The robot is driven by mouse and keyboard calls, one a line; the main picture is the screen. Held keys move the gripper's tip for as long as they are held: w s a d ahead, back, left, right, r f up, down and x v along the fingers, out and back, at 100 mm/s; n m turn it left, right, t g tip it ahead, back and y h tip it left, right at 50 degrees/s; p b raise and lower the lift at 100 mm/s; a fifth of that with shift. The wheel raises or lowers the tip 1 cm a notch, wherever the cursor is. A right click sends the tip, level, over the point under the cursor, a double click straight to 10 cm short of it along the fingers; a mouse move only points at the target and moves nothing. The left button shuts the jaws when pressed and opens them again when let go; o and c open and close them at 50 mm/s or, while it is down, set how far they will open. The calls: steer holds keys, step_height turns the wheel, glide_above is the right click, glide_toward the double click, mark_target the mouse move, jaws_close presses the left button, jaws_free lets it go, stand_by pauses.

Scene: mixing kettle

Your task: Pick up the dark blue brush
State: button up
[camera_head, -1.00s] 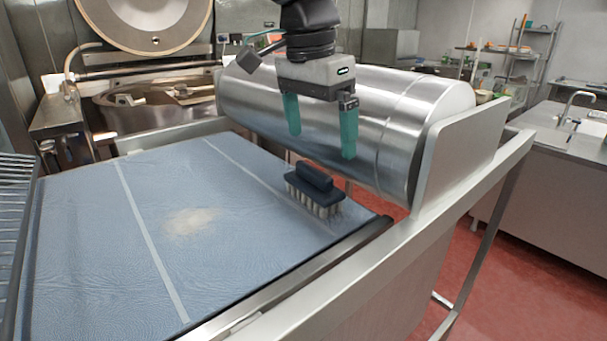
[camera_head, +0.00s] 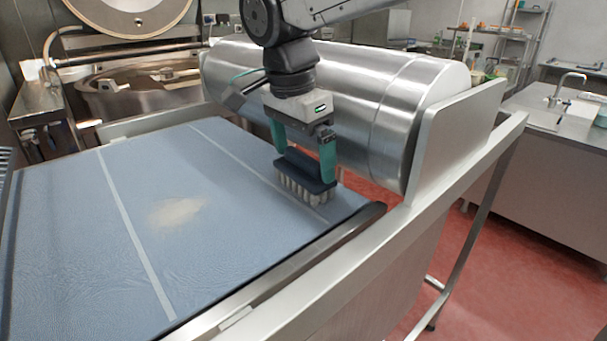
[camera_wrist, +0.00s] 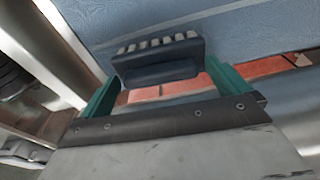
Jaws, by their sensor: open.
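The dark blue brush (camera_head: 304,172) stands bristles down on the blue surface (camera_head: 235,215), close to the steel roller. Its pale bristles show below the dark block. My gripper (camera_head: 304,161) is open, with its two green fingers reaching down on either side of the brush's upper part. In the wrist view the brush (camera_wrist: 158,62) lies between the green fingertips of my gripper (camera_wrist: 161,84), with gaps visible beside it. I cannot tell whether either finger touches it.
The large steel roller (camera_head: 370,115) is right behind my gripper. A metal frame rail (camera_head: 300,265) runs along the near right edge. A pale powdery patch (camera_head: 178,213) lies on the blue surface, which is otherwise clear. A kettle (camera_head: 140,95) is at the back left.

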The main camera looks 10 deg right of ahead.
mark_target(305, 154)
steer(key=c, duration=0.9)
steer(key=shift+c, duration=0.2)
steer(key=shift+r, duration=0.15)
steer(key=shift+r, duration=0.25)
step_height(305, 154, up, 3)
steer(key=shift+r, duration=0.1)
steer(key=s+r, duration=0.1)
steer(key=s, duration=1.5)
steer(key=shift+d, duration=0.2)
